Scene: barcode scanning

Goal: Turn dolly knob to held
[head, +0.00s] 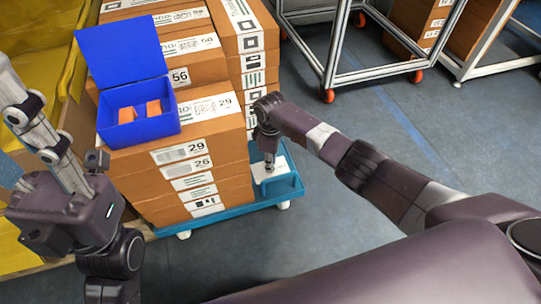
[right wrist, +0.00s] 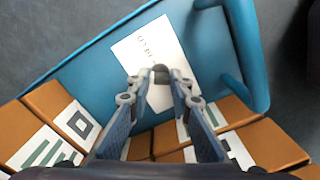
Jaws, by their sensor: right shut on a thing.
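A blue dolly (head: 228,207) carries stacked orange-brown boxes, and its blue deck and rail also show in the right wrist view (right wrist: 85,75). A white printed label (head: 262,171) lies on the dolly's free end, and it also shows in the right wrist view (right wrist: 140,45). A small dark grey knob (right wrist: 160,76) sits at that label. My right gripper (head: 268,158) points down over the label, its fingertips shut on the knob. The knob's turned position cannot be read. My left gripper (head: 28,108) is raised at the far left, its fingers pointing up; its jaw opening is unclear.
Labelled boxes (head: 189,167) fill the dolly beside my right gripper. An open blue bin (head: 137,128) with orange items stands on them. A yellow structure (head: 35,45) is at the left. A white-framed cart (head: 338,50) stands behind. The floor (head: 390,120) at right is clear.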

